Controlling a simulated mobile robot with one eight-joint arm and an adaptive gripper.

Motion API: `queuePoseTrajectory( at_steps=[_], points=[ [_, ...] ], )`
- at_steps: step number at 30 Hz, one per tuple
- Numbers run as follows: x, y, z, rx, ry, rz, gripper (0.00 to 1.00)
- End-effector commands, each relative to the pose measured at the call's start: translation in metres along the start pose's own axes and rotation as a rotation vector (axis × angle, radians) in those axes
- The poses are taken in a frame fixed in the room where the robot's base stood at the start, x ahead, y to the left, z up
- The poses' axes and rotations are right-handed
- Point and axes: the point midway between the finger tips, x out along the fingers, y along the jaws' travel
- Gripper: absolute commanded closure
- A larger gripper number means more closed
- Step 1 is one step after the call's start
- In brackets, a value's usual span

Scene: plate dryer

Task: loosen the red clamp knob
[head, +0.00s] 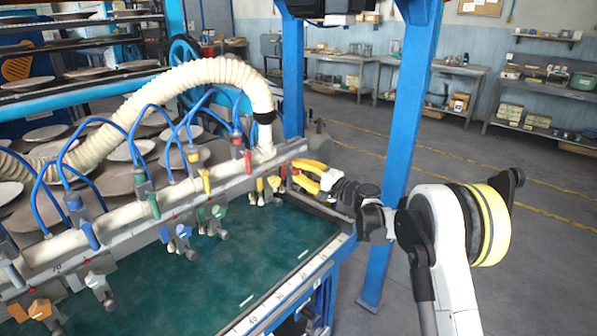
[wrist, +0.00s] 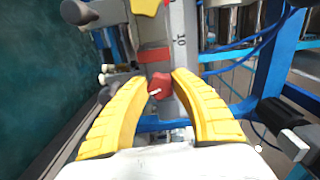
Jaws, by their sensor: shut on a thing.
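My gripper (head: 296,175) has yellow ribbed fingers and reaches the right end of the grey rail in the head view. In the wrist view my gripper (wrist: 164,80) has its fingertips closed in on either side of the red clamp knob (wrist: 160,87), shut on it. The knob has a small pale mark on its face. In the head view the fingers hide most or all of this knob. The grey rail (wrist: 183,40) with printed marks runs away from the knob in the wrist view.
A yellow knob (wrist: 147,6) and a red block (wrist: 154,55) sit close by on the rail. Blue, green and yellow clamps line the rail, with blue hoses and a thick cream hose (head: 205,72) above. A blue post (head: 405,130) stands behind my arm. The green table (head: 215,270) is mostly clear.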

Motion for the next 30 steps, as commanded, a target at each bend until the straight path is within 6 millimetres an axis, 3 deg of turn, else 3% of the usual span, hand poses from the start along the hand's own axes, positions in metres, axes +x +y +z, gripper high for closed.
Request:
queuePoseTrajectory(
  at_steps=[12, 30],
  points=[
    [0.0005, 0.0002, 0.0003, -0.205, -0.001, -0.001, 1.0],
    [0.0005, 0.0003, 0.0003, -0.24, -0.001, -0.001, 1.0]
  ],
)
